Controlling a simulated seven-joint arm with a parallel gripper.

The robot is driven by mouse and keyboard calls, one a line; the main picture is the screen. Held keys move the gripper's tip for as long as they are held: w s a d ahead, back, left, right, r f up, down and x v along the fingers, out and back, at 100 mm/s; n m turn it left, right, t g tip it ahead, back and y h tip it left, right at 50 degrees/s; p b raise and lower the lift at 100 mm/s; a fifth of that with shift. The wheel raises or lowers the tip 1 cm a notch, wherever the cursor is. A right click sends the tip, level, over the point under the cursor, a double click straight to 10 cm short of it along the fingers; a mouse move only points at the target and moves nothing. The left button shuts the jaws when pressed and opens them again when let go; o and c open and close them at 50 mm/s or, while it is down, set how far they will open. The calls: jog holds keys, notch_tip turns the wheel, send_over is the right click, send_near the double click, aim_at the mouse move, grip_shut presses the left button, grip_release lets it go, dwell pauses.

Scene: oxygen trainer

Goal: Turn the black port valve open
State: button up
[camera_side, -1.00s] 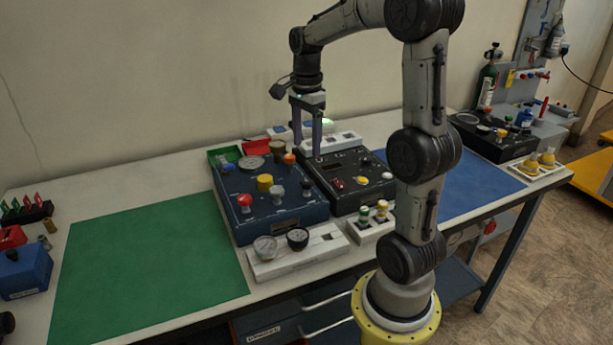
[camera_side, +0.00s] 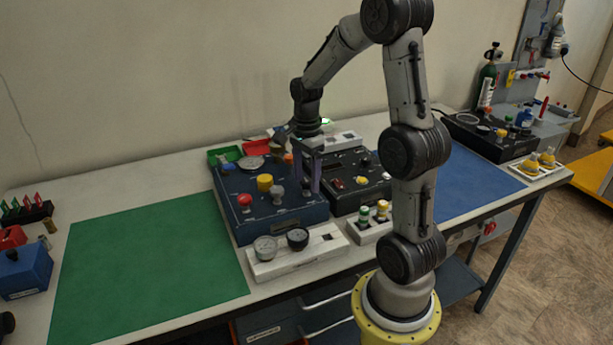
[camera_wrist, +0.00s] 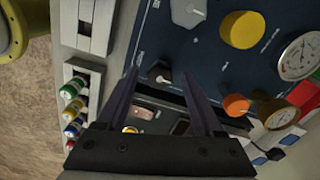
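The black port valve (camera_wrist: 159,73) is a small dark knob near the edge of the blue panel (camera_wrist: 210,50) in the wrist view. My gripper (camera_wrist: 160,78) is open, with one finger on each side of the knob in that view. Contact cannot be made out. In the side view my gripper (camera_side: 307,188) points down over the right part of the blue panel (camera_side: 228,213), fingers apart and low. The valve is largely hidden among the fingers there.
A grey knob (camera_side: 278,192), yellow knob (camera_side: 265,183) and red knob (camera_side: 244,199) stand left of my gripper. An orange knob (camera_wrist: 236,104) is close to the right finger in the wrist view. A black panel (camera_side: 345,205) adjoins at right. A white gauge holder (camera_side: 290,262) lies in front.

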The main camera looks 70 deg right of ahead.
grip_shut()
dwell(0.3)
jog(key=n, duration=0.5)
jog(key=shift+n, duration=0.4)
jog(key=n, duration=0.6)
jog(key=shift+r, duration=0.1)
jog(key=n, duration=0.6)
jog(key=shift+n, duration=0.3)
jog(key=n, duration=0.5)
jog(key=shift+d, duration=0.1)
jog(key=shift+n, duration=0.4)
